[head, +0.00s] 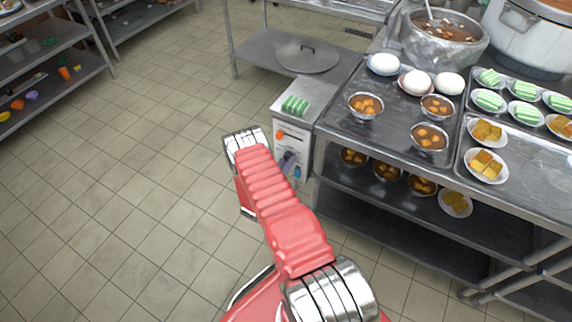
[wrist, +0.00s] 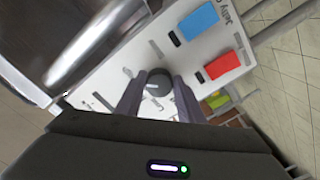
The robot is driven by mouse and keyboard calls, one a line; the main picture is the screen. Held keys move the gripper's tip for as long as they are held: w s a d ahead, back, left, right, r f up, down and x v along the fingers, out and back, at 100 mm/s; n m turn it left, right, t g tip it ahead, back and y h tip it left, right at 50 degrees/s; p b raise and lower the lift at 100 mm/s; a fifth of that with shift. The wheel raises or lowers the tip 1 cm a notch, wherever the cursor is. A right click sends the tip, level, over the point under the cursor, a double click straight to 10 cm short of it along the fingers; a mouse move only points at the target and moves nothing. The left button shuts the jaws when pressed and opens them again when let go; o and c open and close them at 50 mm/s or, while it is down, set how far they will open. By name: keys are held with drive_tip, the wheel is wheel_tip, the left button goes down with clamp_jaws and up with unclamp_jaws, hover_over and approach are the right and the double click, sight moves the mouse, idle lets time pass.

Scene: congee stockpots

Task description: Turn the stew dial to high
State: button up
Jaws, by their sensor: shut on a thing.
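The stew dial (wrist: 158,78) is a dark round knob on a white control panel (wrist: 205,48) in the wrist view. My gripper (wrist: 157,92) has one finger on each side of the dial and is shut on it. The fingers cover part of the dial's sides. Light marks show on the dial's face and on the panel beside it, too small to read.
A blue block (wrist: 198,20) and a red block (wrist: 222,65) are on the panel near the dial. In the head view, bowls of food and a large stockpot (head: 443,40) stand on the metal counter (head: 395,128). The tiled floor (head: 130,165) to the left is clear.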

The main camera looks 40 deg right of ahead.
drive_tip(key=shift+w, duration=0.1)
drive_tip(key=o, duration=1)
drive_tip(key=shift+o, duration=0.2)
drive_tip(key=v, duration=1.4)
drive_tip(key=shift+d, duration=0.1)
